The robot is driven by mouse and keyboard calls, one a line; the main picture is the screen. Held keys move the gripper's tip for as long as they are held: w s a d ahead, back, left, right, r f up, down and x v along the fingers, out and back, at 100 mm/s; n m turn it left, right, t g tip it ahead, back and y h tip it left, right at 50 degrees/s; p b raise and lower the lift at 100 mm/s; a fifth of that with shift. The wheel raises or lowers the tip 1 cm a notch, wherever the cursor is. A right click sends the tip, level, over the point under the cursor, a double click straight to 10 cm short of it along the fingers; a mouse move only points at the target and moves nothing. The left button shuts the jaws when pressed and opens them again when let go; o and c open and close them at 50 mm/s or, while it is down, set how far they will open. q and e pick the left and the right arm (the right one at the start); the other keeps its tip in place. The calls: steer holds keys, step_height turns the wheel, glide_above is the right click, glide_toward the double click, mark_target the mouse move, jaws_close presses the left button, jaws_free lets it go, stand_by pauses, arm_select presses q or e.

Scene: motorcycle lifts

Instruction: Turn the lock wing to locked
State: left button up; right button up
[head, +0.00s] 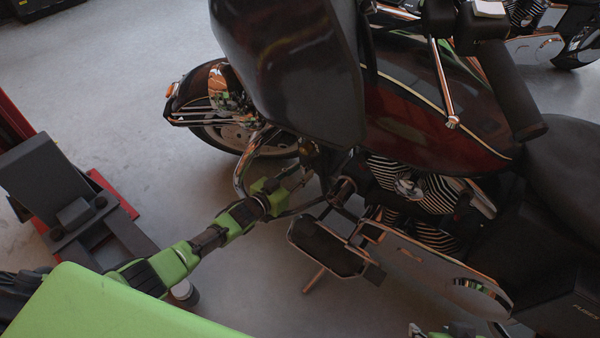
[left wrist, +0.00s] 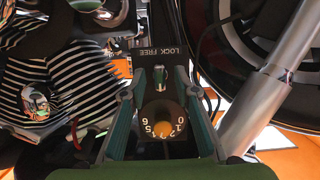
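In the left wrist view a small metallic lock wing (left wrist: 162,78) stands on a dark panel below a label reading LOCK FREE (left wrist: 162,50). Which word the wing points to, I cannot tell. Below it is a dark dial (left wrist: 163,122) with white digits and an orange-yellow centre. My left gripper (left wrist: 160,76) has its two fingers apart, one on each side of the wing, with gaps visible. In the head view my left gripper (head: 268,196) is low beside the motorcycle's front, and the wing is hidden there. Part of my right gripper (head: 450,331) shows at the bottom edge, mostly cut off.
A chrome tube (left wrist: 262,105) runs close to the right of the gripper, with the wheel beyond. Striped engine fins (left wrist: 60,95) lie to the left. A footboard (head: 325,245) is right of my arm.

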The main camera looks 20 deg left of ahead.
stand_by(0.3)
arm_select(q)
steer(key=v, duration=1.2)
